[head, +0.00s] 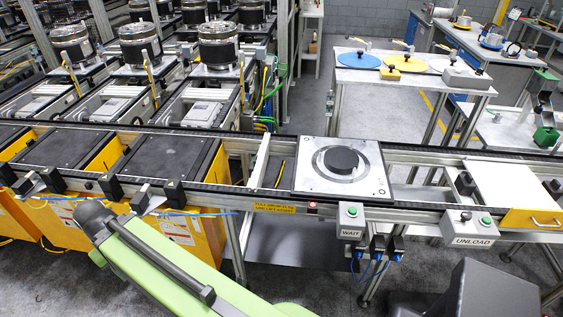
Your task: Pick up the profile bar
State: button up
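A pale, straight bar (259,162), which looks like the profile bar, lies across the conveyor rails just left of a square metal pallet. Its near end is close to the front rail, above a yellow label. Its far end reaches the back rail. My green arm link shows at the lower left, in front of the conveyor. My gripper's fingers are not in view, and nothing is seen touching the bar.
The square pallet (310,178) carries a black disc (341,159). A WAIT button box (351,220) and an UNLOAD box (467,227) hang on the front rail. Dark plates (65,147) fill the left conveyor. A table (385,75) with coloured discs stands behind.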

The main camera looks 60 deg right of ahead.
aim_at(257, 174)
jog(key=z, duration=0.5)
jog(key=i, duration=1.05)
jog(key=u, duration=0.15)
